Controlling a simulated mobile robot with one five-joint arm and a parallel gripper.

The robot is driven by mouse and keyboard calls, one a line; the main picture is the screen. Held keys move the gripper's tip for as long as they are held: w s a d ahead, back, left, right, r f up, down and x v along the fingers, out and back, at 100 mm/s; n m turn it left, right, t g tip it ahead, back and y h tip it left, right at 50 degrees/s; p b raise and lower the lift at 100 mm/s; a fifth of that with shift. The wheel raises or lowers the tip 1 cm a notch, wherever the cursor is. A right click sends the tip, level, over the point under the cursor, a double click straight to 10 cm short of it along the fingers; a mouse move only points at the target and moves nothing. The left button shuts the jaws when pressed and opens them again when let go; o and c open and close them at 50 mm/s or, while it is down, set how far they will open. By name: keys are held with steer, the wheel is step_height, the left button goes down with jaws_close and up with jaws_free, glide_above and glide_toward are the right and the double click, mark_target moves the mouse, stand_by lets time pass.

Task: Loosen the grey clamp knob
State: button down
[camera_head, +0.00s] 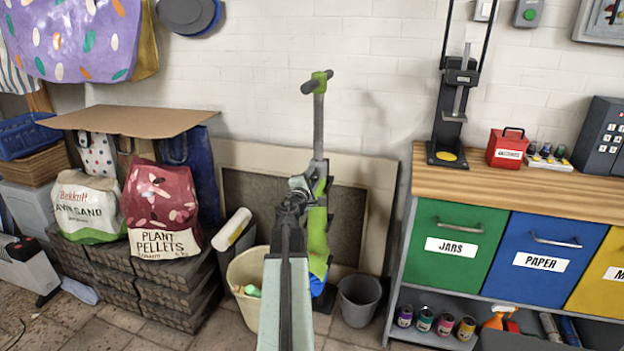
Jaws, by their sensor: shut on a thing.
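A green and grey scooter (318,245) stands upright against the back wall in the middle of the view.
A cream bin (245,305) and a grey bucket (360,300) stand on the floor either side of the scooter. A workbench (530,192) with coloured drawers is at right. Stacked bricks (170,295) bearing sacks are at left.

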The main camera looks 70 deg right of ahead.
steer(key=shift+n, duration=2.2)
steer(key=c, duration=1)
jaws_free()
steer(key=a, duration=0.7)
steer(key=shift+s+a, duration=0.3)
steer(key=shift+a, duration=0.1)
